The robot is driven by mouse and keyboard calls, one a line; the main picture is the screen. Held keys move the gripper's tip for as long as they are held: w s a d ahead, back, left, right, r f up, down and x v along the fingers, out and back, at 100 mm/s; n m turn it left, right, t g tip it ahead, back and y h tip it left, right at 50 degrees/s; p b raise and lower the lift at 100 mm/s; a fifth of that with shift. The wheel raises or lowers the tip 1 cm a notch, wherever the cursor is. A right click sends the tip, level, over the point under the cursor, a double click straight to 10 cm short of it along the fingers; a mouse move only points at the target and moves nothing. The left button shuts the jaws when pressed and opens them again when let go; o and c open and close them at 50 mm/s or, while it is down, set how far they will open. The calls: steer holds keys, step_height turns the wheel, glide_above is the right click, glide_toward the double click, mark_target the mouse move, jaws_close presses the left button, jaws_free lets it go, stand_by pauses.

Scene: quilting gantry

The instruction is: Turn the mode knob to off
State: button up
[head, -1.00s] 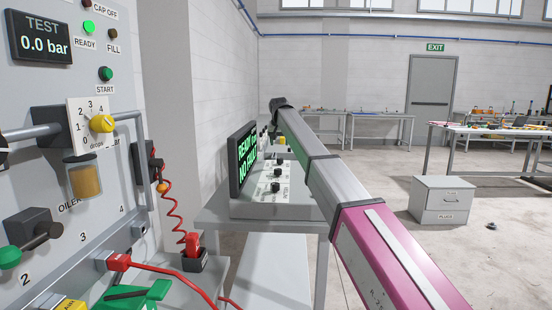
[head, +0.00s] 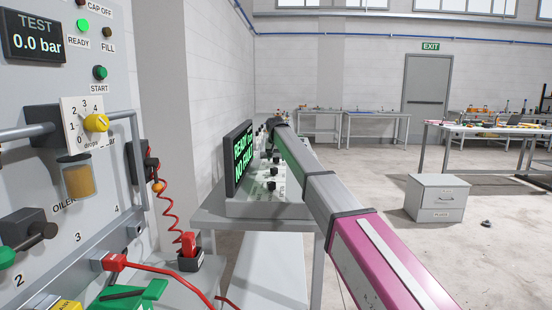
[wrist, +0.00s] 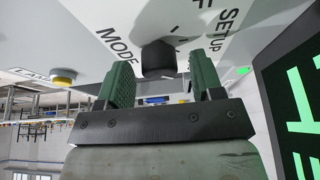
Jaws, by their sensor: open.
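The mode knob (wrist: 158,58) is a dark round knob on a pale panel, beside the printed word MODE in the wrist view. SETUP is printed to its right, with part of another word ending in F near it; which mark it points to is not clear. My gripper (wrist: 161,68) is open, its two green fingers on either side of the knob with gaps showing. Whether the tips reach past its rim is unclear. In the head view my arm reaches to the console (head: 268,208), and its end hides the gripper and the mode knob.
A screen (head: 239,158) with green text, READY and NO FAULT, stands at the console's left; it is close on the right in the wrist view (wrist: 295,100). Other dark knobs sit on the console. A test panel (head: 70,100) fills the left.

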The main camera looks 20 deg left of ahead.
steer(key=c, duration=0.9)
steer(key=shift+n, duration=0.4)
steer(key=n+y, duration=0.1)
steer(key=n, duration=0.2)
steer(key=shift+d+n+y, duration=0.1)
steer(key=shift+n+y, duration=0.2)
steer(key=n+g, duration=0.1)
steer(key=n, duration=0.1)
steer(key=n+y, duration=0.1)
steer(key=n, duration=0.1)
steer(key=shift+w+n+g, duration=0.1)
steer(key=shift+n+g, duration=0.2)
steer(key=shift+g, duration=0.1)
steer(key=n, duration=0.2)
steer(key=n+g+y, duration=0.1)
steer(key=n, duration=0.1)
steer(key=shift+w+n+g, duration=0.1)
steer(key=shift+n+g, duration=1.1)
steer(key=shift+n, duration=1.3)
